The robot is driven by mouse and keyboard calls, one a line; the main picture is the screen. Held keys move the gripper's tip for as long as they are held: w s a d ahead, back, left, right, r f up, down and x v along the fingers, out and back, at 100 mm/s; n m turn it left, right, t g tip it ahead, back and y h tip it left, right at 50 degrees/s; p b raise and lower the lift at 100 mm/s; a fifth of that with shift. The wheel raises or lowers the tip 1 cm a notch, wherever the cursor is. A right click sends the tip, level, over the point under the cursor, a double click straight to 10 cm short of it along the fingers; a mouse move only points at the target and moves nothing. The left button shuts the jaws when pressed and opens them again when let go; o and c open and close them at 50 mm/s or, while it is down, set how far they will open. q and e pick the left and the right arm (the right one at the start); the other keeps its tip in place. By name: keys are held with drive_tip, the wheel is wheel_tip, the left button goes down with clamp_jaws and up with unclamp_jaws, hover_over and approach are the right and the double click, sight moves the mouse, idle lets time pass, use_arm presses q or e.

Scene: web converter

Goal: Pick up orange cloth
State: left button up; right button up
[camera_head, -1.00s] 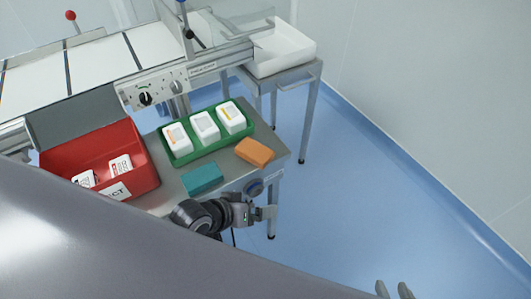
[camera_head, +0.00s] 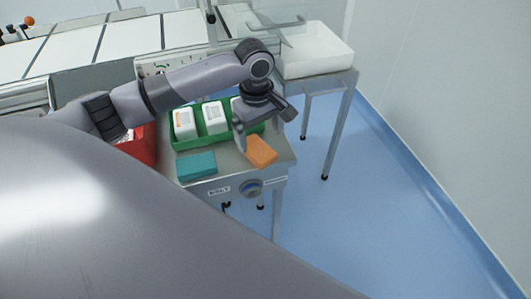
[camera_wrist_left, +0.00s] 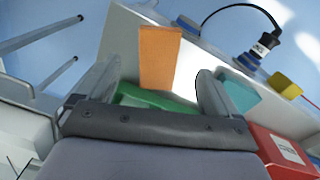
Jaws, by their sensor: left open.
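The orange cloth (camera_head: 261,151), a flat folded block, lies at the right end of the small metal table, beside the green tray. My left gripper (camera_head: 259,136) reaches over the table from the left and points down at the cloth, with its jaws apart. In the left wrist view the orange cloth (camera_wrist_left: 160,56) shows ahead, between the two open fingers and beyond their tips as seen there. Nothing is held. Whether a finger touches the cloth cannot be told. My right gripper is out of view.
A teal cloth (camera_head: 196,166) lies left of the orange one. The green tray (camera_head: 189,147) with white packs stands just behind, partly hidden by my left arm. A red bin (camera_head: 143,146) is at left. A white tray (camera_head: 318,54) stands on a separate stand at back right.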

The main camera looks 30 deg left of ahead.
sight(257, 148)
use_arm(q)
drive_tip(key=shift+w+a+r+n, duration=0.2)
drive_tip(key=shift+a+r+n, duration=0.4)
drive_tip(key=f, duration=0.2)
drive_tip(key=f+b, duration=0.1)
drive_tip(key=f, duration=0.3)
drive_tip(key=shift+w+a, duration=0.15)
drive_tip(key=shift+w, duration=0.1)
drive_tip(key=shift+f+b, duration=0.3)
drive_tip(key=shift+f, duration=0.15)
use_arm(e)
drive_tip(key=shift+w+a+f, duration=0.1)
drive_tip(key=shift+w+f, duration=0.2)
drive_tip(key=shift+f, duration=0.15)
use_arm(q)
drive_tip(key=c, duration=1.2)
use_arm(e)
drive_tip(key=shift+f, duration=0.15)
use_arm(q)
drive_tip(key=shift+r, duration=0.15)
drive_tip(key=shift+r+p, duration=1.7)
drive_tip(key=shift+r, duration=8.2)
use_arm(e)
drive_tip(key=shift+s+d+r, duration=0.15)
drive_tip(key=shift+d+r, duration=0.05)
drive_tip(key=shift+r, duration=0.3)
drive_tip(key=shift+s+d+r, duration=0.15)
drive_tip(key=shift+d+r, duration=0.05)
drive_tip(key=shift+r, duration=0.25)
